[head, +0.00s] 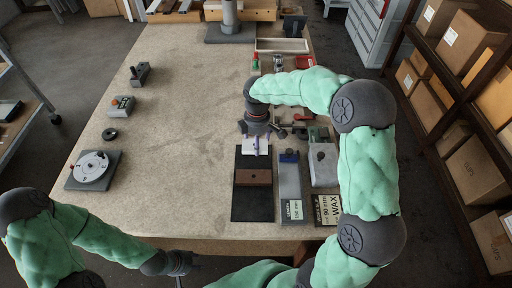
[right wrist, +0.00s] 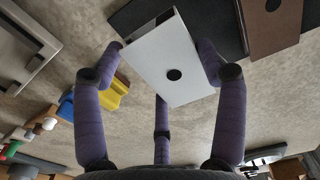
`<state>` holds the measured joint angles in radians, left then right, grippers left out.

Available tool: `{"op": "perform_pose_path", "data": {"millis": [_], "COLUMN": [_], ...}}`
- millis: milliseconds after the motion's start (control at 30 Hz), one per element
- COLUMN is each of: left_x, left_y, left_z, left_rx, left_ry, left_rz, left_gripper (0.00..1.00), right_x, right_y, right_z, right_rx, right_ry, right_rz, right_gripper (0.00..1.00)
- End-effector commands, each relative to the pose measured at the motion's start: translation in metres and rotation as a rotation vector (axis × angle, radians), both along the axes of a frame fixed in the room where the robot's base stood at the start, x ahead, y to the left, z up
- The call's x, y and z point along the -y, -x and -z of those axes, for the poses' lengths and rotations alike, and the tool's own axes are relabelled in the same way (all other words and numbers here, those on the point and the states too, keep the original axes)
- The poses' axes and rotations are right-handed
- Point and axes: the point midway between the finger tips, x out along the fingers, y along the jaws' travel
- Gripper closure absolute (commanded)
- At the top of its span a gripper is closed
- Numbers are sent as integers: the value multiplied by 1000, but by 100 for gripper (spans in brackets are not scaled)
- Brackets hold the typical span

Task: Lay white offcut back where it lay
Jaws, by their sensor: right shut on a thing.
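The white offcut (right wrist: 165,62) is a pale hollow profile with a black dot on its face. My right gripper (right wrist: 165,85) has its purple fingers around it and is shut on it. In the head view the white offcut (head: 250,147) shows under the right gripper (head: 256,135), at the far end of a dark mat (head: 252,208). I cannot tell whether it touches anything below. A brown block (head: 254,177) with a dark dot lies on the mat, nearer to me. My left gripper (head: 180,275) is at the table's near edge; its fingers are hardly visible.
A grey gauge with a blue part (head: 289,170) and a grey block (head: 323,165) stand right of the mat. A dial plate (head: 93,169) and a black ring (head: 110,134) are at left. The table's middle is clear.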

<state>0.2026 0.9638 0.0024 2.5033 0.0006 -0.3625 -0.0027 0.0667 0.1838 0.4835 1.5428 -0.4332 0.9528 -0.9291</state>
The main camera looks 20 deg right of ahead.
Motion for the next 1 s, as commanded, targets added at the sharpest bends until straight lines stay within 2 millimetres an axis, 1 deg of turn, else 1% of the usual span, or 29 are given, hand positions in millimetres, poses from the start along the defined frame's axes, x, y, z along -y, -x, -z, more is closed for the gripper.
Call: {"op": "perform_pose_path", "data": {"millis": [33, 100, 233, 633, 667, 700, 733, 1000], "left_x": [0, 0, 0, 0, 0, 0, 0, 0], "left_y": [0, 0, 0, 0, 0, 0, 0, 0], "left_z": [3, 6, 11, 11, 11, 11, 11, 11], "left_rx": [0, 0, 0, 0, 0, 0, 0, 0], "left_ry": [0, 0, 0, 0, 0, 0, 0, 0], "left_rz": [0, 0, 0, 0, 0, 0, 0, 0], "left_gripper": [60, 60, 60, 60, 60, 60, 60, 60], "right_x": [-3, -3, -3, -3, -3, -3, -3, -3], "right_y": [-3, -2, -2, -2, -2, -2, -2, -2], "right_z": [7, 18, 34, 38, 39, 38, 38, 38], "right_rx": [-3, -3, -2, -2, -2, -1, -1, -1], "right_ry": [0, 0, 0, -1, -1, 0, 0, 0], "right_rz": [-3, -2, -1, -1, -1, -1, -1, -1], "right_gripper": [66, 66, 66, 66, 25, 14, 5, 4]}}
